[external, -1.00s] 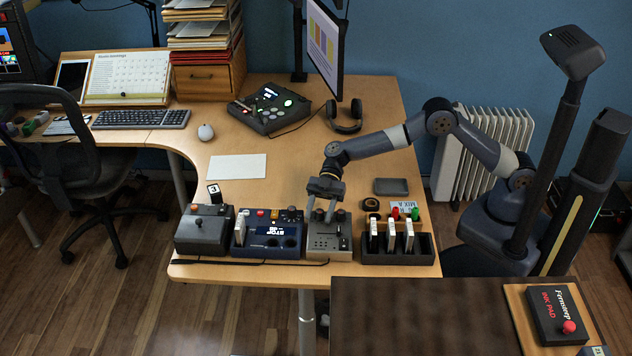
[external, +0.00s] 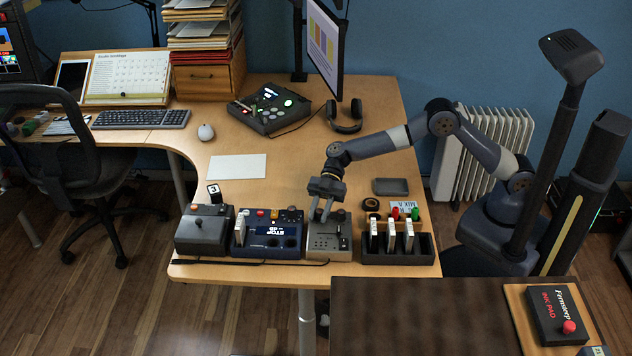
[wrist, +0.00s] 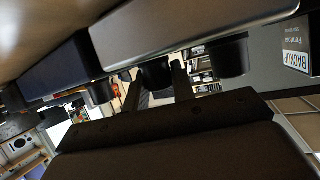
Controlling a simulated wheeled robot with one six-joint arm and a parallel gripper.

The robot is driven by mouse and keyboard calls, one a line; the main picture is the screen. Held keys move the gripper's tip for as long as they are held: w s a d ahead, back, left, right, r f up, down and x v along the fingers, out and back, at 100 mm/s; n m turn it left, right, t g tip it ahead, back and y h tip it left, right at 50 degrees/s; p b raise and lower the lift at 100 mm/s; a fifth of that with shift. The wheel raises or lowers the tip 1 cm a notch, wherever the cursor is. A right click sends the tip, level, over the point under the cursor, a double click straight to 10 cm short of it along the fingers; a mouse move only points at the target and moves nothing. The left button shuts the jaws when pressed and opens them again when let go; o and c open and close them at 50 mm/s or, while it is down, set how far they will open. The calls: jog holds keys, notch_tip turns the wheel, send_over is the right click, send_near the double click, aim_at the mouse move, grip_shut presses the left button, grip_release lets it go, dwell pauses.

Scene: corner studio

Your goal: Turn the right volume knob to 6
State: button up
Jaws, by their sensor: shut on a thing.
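The grey-beige control box (external: 322,248) stands near the front edge of the desk. It has dark knobs along its far side; one knob (external: 341,215) shows just right of my gripper. My gripper (external: 319,217) points down over the left part of that far side and hides the knob it grips. In the wrist view my gripper's two fingers (wrist: 156,84) are shut on a dark round knob (wrist: 155,75) under the box (wrist: 180,28). A second knob (wrist: 232,57) stands free to the right. No scale marks or pointer can be read.
A blue console (external: 262,245) and a dark joystick box (external: 203,232) stand close on the left. A black rack (external: 398,256) with upright cards stands close on the right. A white sheet (external: 237,167) lies farther back, with bare desk around it.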

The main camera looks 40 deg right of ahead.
jog(key=shift+f+m+t+y+b, duration=0.25)
jog(key=shift+m+t+y+b, duration=0.85)
jog(key=shift+b, duration=3.1)
jog(key=shift+r+m+t+h+b, duration=0.3)
jog(key=shift+m+t+b, duration=0.45)
jog(key=shift+t, duration=0.15)
jog(key=o, duration=1)
jog(key=shift+c, duration=0.2)
jog(key=shift+p, duration=0.45)
jog(key=shift+r+n+g+p, duration=0.2)
jog(key=shift+n+g+p, duration=0.25)
jog(key=shift+p, duration=0.55)
jog(key=n+g+p, duration=0.1)
jog(key=p, duration=0.3)
jog(key=shift+g+h, duration=0.35)
jog(key=shift+h, duration=0.05)
jog(key=n+g+p, duration=0.1)
jog(key=n+p, duration=0.1)
jog(key=p, duration=0.3)
jog(key=shift+g+h, duration=0.3)
jog(key=shift+h, duration=0.1)
